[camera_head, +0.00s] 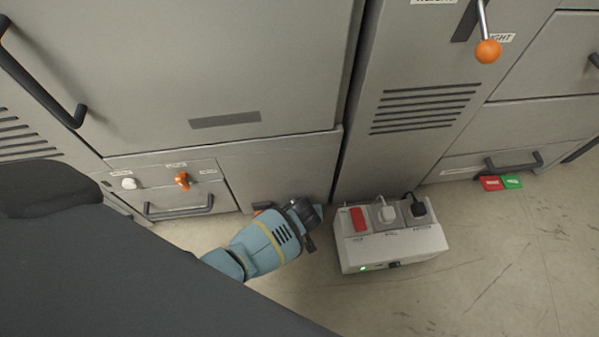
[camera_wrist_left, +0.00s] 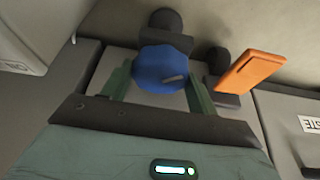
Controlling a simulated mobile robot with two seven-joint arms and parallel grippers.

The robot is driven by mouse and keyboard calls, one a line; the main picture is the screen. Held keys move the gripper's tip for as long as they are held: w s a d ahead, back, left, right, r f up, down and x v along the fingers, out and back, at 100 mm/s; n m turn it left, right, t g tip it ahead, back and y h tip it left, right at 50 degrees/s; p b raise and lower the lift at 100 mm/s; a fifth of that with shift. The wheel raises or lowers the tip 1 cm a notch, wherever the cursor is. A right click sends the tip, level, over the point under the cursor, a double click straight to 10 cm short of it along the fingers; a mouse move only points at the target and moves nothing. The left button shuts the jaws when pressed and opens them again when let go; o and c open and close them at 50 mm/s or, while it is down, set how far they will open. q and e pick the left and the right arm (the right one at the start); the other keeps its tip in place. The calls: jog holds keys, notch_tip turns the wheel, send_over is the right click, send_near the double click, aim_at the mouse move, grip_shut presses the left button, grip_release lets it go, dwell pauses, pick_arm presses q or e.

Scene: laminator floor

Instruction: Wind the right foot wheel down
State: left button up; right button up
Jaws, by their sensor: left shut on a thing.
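A blue round wheel (camera_wrist_left: 162,75) with a small grey grip on its face sits low at the machine in the left wrist view. My left gripper (camera_wrist_left: 159,88) has its two green fingers on either side of the wheel, shut on it. In the head view my left gripper (camera_head: 314,221) is at the foot of the grey machine front, left of a pale box; there the wheel is hidden. An orange pedal-like piece (camera_wrist_left: 250,72) stands right of the wheel in the left wrist view, close to the right finger. My right gripper is in neither view.
A pale box (camera_head: 395,255) with a red switch and plugs stands on the floor right of my left gripper. Red (camera_head: 491,183) and green (camera_head: 511,181) pads lie farther right. A drawer handle (camera_head: 180,211) juts out at left. Front right floor is clear.

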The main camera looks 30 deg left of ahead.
pick_arm(q)
jog(key=m+h+p, duration=0.1)
jog(key=m, duration=0.2)
jog(key=shift+s+a, duration=0.1)
jog(key=shift+a, duration=0.05)
jog(key=m+h, duration=0.1)
jog(key=m, duration=0.1)
jog(key=shift+m+t+p, duration=0.3)
jog(key=m+h, duration=0.1)
jog(key=m, duration=0.3)
jog(key=shift+a+h, duration=0.15)
jog(key=shift+h, duration=0.25)
jog(key=shift+m, duration=0.7)
jog(key=o, duration=1)
jog(key=shift+h, duration=0.3)
